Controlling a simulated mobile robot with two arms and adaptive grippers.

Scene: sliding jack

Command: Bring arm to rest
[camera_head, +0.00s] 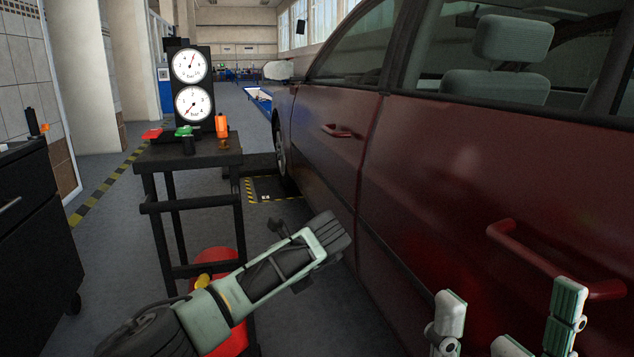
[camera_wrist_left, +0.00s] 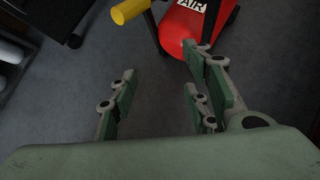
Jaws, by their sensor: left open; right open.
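My right gripper (camera_head: 508,310) is at the lower right of the head view, its green and grey fingers spread apart and empty. It appears in front of the dark red car's side, below the red door handle (camera_head: 545,262). Whether it touches the car cannot be told. My left arm reaches in from the lower left of the head view, in front of the trolley. In the left wrist view my left gripper (camera_wrist_left: 160,95) is open and empty, its fingers spread over the grey floor.
A dark trolley (camera_head: 188,155) carries two gauges (camera_head: 192,84) and coloured fittings. Below it stands a red air tank (camera_head: 232,340), also seen in the left wrist view (camera_wrist_left: 182,28). A black cabinet (camera_head: 35,255) stands at left. The car (camera_head: 440,170) fills the right side.

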